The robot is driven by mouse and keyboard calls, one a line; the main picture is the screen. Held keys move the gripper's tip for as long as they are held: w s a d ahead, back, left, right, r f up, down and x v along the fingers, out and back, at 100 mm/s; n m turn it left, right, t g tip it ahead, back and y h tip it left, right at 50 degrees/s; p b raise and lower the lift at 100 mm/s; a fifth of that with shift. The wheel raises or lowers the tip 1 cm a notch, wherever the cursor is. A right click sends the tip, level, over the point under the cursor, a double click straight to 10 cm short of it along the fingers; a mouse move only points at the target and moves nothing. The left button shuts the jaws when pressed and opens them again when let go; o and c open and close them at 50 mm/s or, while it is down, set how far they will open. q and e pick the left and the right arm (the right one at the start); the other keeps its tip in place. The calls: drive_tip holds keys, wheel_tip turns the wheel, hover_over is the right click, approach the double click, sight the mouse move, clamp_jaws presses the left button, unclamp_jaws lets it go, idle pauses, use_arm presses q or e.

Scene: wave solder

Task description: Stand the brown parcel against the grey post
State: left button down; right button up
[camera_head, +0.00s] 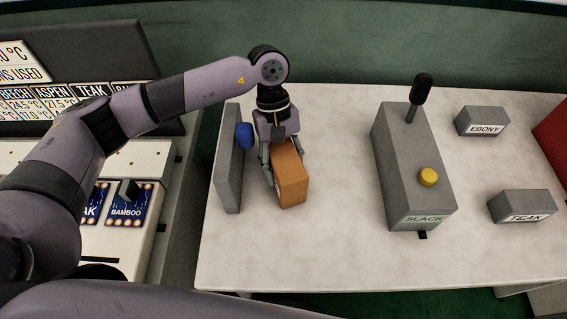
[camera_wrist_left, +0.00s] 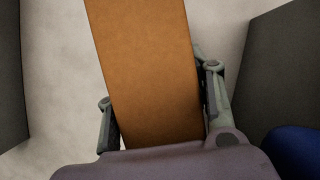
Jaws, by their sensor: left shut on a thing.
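The brown parcel (camera_head: 291,179) is an orange-brown block right of the grey post, with a gap between them. My left gripper (camera_head: 281,158) is shut on it from behind and above. In the left wrist view the parcel (camera_wrist_left: 150,75) runs between the two fingers of the gripper (camera_wrist_left: 163,108). I cannot tell if its lower end touches the table. The grey post (camera_head: 229,165) is an upright slab near the table's left edge; a grey face, likely the post (camera_wrist_left: 278,75), shows on the right in the wrist view. My right gripper is not in view.
A blue rounded piece (camera_head: 244,135) sits at the post's right side, close to my left gripper. A grey SLACK box (camera_head: 412,170) with a black lever and yellow knob stands to the right. EBONY (camera_head: 482,121) and TEAK (camera_head: 522,206) blocks lie beyond. The table (camera_head: 340,240) is clear in front.

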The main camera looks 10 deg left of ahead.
sight(280, 145)
use_arm(q)
drive_tip(key=shift+f, duration=0.15)
drive_tip(key=c, duration=0.7)
unclamp_jaws()
drive_tip(key=v, duration=0.6)
drive_tip(key=shift+w+d+r, duration=0.1)
drive_tip(key=shift+w+r, duration=0.1)
drive_tip(key=shift+r, duration=0.1)
drive_tip(key=shift+w+r, duration=0.2)
drive_tip(key=shift+r, duration=0.4)
drive_tip(key=shift+a, duration=0.3)
